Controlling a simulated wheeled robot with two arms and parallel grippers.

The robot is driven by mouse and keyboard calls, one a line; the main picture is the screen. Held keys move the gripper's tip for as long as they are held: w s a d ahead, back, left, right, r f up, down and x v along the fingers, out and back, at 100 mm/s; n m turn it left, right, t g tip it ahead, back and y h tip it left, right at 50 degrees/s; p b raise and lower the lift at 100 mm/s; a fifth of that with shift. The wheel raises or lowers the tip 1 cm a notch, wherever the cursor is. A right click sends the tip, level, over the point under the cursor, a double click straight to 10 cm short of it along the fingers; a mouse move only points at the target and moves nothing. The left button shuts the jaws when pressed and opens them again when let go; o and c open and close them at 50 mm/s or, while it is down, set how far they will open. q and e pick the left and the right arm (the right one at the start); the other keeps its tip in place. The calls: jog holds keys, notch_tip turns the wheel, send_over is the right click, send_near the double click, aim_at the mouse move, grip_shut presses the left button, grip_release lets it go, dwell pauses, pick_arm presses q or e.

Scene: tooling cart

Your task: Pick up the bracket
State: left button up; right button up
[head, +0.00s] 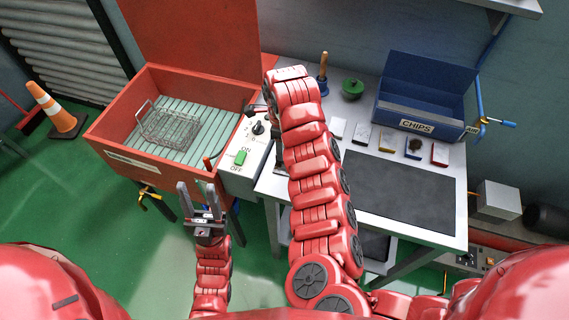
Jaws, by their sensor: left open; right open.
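I cannot make out a bracket in the head view; my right arm covers part of the bench, and what lies behind it is hidden. My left gripper (202,200) is open and empty, fingers pointing up, in front of the red cabinet's front wall. My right arm rises across the middle and bends over near the bench's left end. Only a dark bit of my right gripper (278,150) seems to show beside the arm, close to the control box; it is open, and its fingertips are mostly hidden.
The open red cabinet (112,151) holds a wire basket (167,128). The control box (247,158) adjoins it. On the bench are a black mat (400,190), several small boxes, a green-lidded item (352,88), a wooden handle (323,68) and a blue CHIPS bin (422,98). A cone (52,108) stands left.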

aim_at(284, 165)
jog(key=shift+w+d+f+p, duration=0.15)
jog(key=shift+w+f+p, duration=0.05)
jog(key=shift+f+p, duration=0.35)
jog(key=f, duration=0.1)
jog(key=f+p, duration=0.1)
jog(key=f, duration=0.1)
jog(key=shift+d+f+p, duration=0.35)
jog(key=shift+f+p, duration=0.05)
jog(key=shift+f, duration=0.25)
jog(key=shift+w+a, duration=0.1)
grip_shut()
dwell(0.3)
